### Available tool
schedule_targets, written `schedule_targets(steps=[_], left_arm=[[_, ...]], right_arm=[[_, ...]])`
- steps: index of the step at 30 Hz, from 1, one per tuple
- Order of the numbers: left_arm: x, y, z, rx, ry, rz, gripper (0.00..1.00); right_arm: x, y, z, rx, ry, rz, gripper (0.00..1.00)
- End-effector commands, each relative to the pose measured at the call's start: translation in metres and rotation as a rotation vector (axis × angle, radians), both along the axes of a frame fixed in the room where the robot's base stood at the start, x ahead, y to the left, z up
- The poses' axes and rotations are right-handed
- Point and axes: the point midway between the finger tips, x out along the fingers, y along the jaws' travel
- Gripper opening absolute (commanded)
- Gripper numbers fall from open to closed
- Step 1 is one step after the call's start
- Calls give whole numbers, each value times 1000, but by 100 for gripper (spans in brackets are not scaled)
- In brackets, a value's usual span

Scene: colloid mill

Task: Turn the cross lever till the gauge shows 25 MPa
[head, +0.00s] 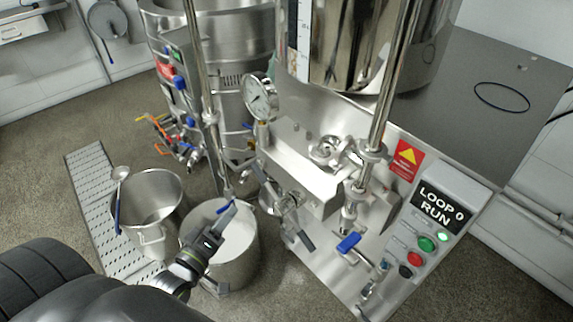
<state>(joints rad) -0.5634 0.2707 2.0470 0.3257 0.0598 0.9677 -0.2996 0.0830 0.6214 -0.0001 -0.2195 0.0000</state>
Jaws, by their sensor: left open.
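The round white-faced gauge (260,97) stands on the machine at the centre; its needle is too small to read exactly. A shiny metal hub with short arms (326,151), which looks like the cross lever, sits on top of the steel block right of and below the gauge. My left gripper (224,219) is open and empty, in front of the machine and over the pail of pale liquid in the picture. It is apart from the lever and gauge. My right gripper is not in view.
A pail of white liquid (221,275) and an open steel pot (146,205) stand on the floor. A blue-handled valve (348,242), a grey-handled fitting (305,241) and upright pipes crowd the machine's front. A panel (441,205) reads "LOOP 0 RUN" beside a lit green lamp.

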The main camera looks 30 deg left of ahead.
Motion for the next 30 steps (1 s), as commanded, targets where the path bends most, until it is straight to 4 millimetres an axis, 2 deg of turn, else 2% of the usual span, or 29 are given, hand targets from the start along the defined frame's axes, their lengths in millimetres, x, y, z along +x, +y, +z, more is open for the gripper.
schedule_targets(steps=[3, 8, 20, 30], left_arm=[[1, -3, 13, -24, -27, -7, 41], [16, -3, 15, -26, -32, -8, 41], [89, -2, 16, -23, -30, -9, 41], [150, -2, 14, -23, -29, -8, 41]], right_arm=[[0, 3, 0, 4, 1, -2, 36], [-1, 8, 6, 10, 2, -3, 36], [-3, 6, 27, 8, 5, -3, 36], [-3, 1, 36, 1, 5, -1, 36]])
